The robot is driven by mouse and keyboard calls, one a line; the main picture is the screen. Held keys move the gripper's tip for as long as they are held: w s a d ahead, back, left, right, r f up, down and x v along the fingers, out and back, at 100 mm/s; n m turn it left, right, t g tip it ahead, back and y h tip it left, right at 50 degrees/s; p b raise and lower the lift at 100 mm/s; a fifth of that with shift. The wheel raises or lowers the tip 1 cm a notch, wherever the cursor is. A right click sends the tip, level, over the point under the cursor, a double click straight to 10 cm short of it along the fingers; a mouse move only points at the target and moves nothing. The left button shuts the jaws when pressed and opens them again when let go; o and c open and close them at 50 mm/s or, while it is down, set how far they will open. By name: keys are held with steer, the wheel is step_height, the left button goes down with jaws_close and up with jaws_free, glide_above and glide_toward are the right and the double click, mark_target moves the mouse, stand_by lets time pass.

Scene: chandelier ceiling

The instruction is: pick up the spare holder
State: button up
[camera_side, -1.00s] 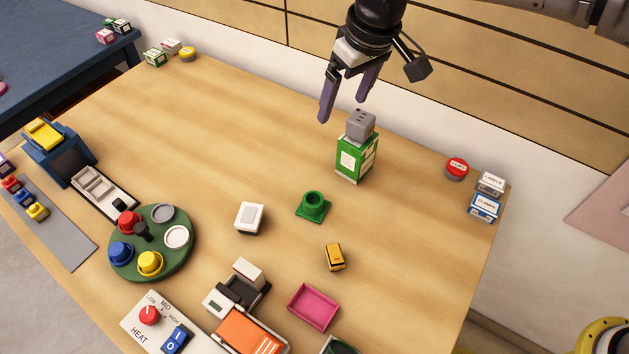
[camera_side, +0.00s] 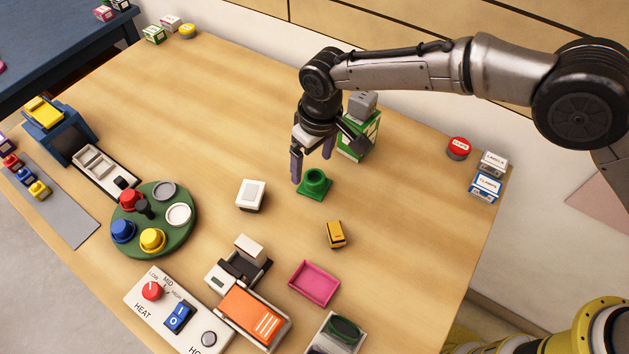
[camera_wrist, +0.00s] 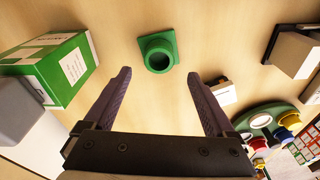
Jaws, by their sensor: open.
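The spare holder looks to be the green holder (camera_side: 315,183), a round open cup on a square base, standing upright on the wooden table. In the wrist view the green holder (camera_wrist: 158,53) is just beyond the fingertips, around the middle between them. My gripper (camera_side: 311,168) is open and empty, pointing down close behind the holder in the side view. In the wrist view my gripper (camera_wrist: 160,76) has its two purple fingers wide apart. I cannot tell how high the fingertips are above the table.
A green box (camera_side: 360,138) with a grey block (camera_side: 362,105) on top stands close behind my gripper. A white block (camera_side: 251,194) is left of the holder, a yellow block (camera_side: 335,234) in front. A pink tray (camera_side: 314,284) and green turntable (camera_side: 185,240) lie further off.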

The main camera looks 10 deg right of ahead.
mark_target(314, 182)
steer(key=f, duration=0.5)
steer(key=shift+d, duration=0.2)
steer(key=shift+c, duration=0.2)
steer(key=shift+s, duration=0.1)
jaws_close()
